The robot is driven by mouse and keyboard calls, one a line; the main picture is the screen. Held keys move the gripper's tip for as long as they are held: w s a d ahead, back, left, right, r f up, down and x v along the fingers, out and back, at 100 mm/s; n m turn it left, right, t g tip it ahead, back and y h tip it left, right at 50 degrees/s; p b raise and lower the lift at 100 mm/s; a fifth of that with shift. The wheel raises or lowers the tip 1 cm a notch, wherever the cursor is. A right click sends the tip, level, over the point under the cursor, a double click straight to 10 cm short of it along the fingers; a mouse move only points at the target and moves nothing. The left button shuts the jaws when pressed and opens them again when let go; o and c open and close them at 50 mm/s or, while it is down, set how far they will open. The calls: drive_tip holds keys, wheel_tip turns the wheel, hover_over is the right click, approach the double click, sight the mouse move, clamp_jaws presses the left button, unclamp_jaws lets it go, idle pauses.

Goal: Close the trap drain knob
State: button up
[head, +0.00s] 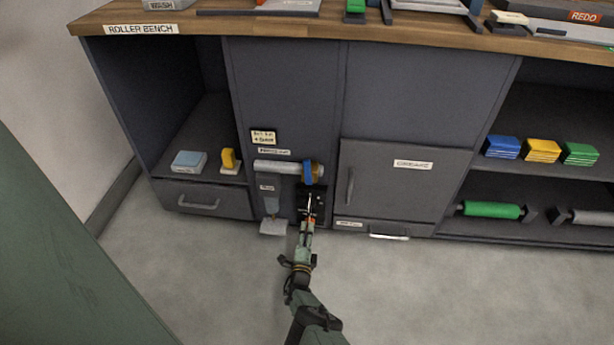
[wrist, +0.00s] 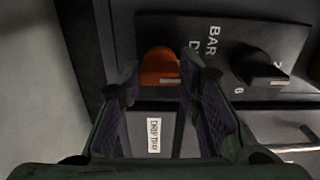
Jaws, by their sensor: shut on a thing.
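An orange knob (wrist: 160,66) shows between my fingertips in the wrist view, with a short pale mark on its face. My gripper (wrist: 165,82) is shut on it, one dark ridged finger on each side. In the head view my gripper (head: 309,224) reaches the low front of the bench, and a small bit of orange (head: 312,220) shows at its tip. A dark panel (wrist: 190,22) with partly hidden white lettering, "BAR D...", lies beside the orange knob. A black knob (wrist: 262,70) is on that panel. I cannot read a label naming the trap drain.
A grey horizontal cylinder with a blue collar (head: 282,167) sits above my gripper. A pale tray (head: 273,227) lies on its left. A closed door (head: 385,195) and a drawer handle (head: 389,237) are on its right. The floor in front is clear.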

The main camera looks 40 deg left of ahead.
idle(0.3)
drive_tip(key=o, duration=1.1)
drive_tip(key=shift+o, duration=0.2)
